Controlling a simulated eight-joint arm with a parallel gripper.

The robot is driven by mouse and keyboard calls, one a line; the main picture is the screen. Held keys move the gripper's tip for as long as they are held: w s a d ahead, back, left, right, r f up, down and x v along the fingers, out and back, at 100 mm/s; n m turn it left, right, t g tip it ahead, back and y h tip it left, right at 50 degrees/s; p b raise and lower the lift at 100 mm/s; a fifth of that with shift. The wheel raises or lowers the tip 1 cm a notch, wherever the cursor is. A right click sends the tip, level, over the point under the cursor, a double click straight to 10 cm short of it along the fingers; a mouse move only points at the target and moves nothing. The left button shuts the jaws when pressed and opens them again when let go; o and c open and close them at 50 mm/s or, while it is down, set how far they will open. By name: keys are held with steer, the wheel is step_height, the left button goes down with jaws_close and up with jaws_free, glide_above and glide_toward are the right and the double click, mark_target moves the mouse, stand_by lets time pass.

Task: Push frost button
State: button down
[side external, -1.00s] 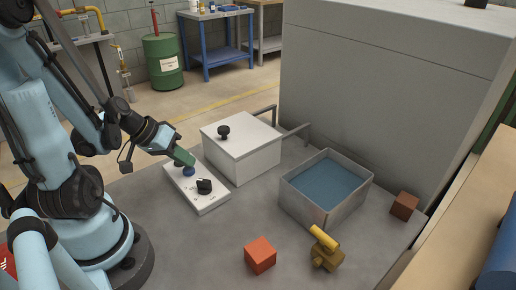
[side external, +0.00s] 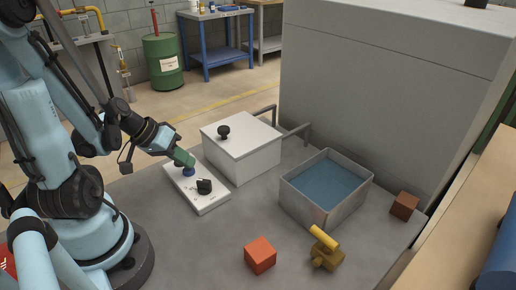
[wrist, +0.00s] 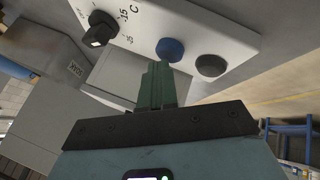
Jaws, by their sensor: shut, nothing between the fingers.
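A white control panel (side external: 208,198) lies on the grey table, with a black knob (side external: 204,186) and a blue button (side external: 188,173). In the wrist view the blue button (wrist: 170,49) sits between the black knob (wrist: 98,28) and a dark grey button (wrist: 211,66). No button label reading "frost" is legible. My gripper (side external: 187,161) has green fingers, shut and empty, pointing down at the blue button. In the wrist view the fingertips (wrist: 158,68) sit right by the blue button's edge; I cannot tell whether they touch it.
A white lidded box (side external: 240,150) with a black knob stands just behind the panel. A metal tub with blue inside (side external: 324,205) is to the right.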

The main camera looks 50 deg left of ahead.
mark_target(186, 169)
steer(key=shift+r, duration=3.1)
steer(key=w+d+r+m+y, duration=0.1)
steer(key=w+d+r+m, duration=0.1)
steer(key=d, duration=0.4)
steer(key=w+d+r+m+y, duration=0.1)
steer(key=w+d+r+m, duration=0.1)
steer(key=d, duration=0.4)
steer(key=shift+w+d+m+y, duration=0.3)
steer(key=shift+w+d+m, duration=0.15)
steer(key=shift+w, duration=0.3)
